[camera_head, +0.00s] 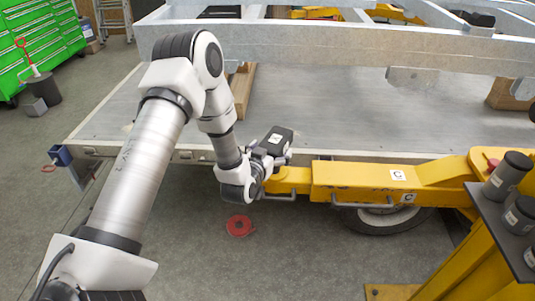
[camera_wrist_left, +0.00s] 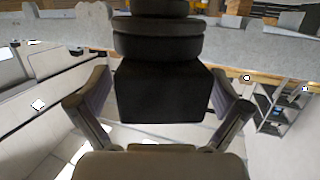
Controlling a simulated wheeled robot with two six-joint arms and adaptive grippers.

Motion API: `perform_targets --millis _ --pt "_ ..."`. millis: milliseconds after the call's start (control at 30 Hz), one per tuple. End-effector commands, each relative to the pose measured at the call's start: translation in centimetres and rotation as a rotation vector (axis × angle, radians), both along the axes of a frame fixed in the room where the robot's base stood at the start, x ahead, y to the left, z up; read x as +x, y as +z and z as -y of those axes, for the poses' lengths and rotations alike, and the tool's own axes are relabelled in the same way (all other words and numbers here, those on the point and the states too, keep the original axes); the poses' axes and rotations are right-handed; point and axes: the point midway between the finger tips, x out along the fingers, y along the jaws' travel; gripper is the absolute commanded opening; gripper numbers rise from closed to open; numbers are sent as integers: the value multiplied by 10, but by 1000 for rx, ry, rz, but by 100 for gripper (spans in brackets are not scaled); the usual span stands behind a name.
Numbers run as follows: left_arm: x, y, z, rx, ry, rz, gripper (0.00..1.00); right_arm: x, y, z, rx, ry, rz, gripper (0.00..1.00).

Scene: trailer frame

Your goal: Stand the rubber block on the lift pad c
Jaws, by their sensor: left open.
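The rubber block (camera_head: 277,139) is black with a white label on top. It is at the outer end of the yellow lift arm marked C (camera_head: 350,180). My left gripper (camera_head: 275,158) is at the block, its jaws open. In the left wrist view, the block (camera_wrist_left: 165,97) is between the two spread fingers, with visible gaps on both sides. A round black stack, apparently lift pad c (camera_wrist_left: 160,38), adjoins the block there; the block appears to stand on it. In the head view the gripper mostly hides the pad. My right gripper is out of view.
The grey trailer frame rail (camera_head: 330,45) runs above the silver deck (camera_head: 340,110) behind the lift arm. A yellow post with a dark shelf (camera_head: 500,220) holding several black cylinders stands at right. A red disc (camera_head: 239,226) lies on the floor. A wheel (camera_head: 385,222) is under the arm.

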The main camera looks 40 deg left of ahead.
Motion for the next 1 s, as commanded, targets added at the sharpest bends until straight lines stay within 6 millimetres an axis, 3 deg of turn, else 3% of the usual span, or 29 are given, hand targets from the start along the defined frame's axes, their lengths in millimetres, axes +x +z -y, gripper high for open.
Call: perform_targets --millis 167,400,567,633,667,767,867,900,1000 --pt "-30 3 6 -5 1 -3 100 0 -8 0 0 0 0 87" --pt "-89 16 19 -6 1 -3 100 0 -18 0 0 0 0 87" --pt "-111 21 24 -2 -1 -4 100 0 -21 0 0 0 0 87" --pt "-116 12 30 -7 -17 -40 100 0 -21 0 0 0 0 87" --pt "-118 2 35 -13 -31 -76 100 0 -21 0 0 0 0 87" --pt "-139 -59 64 -54 -105 -309 100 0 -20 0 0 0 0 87" --pt "-193 -140 98 -111 -171 -659 100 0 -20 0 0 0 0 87" --pt "-223 -168 109 -131 -182 -803 100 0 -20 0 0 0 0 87" --pt "-295 -215 128 -163 -182 -1116 100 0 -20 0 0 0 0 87"
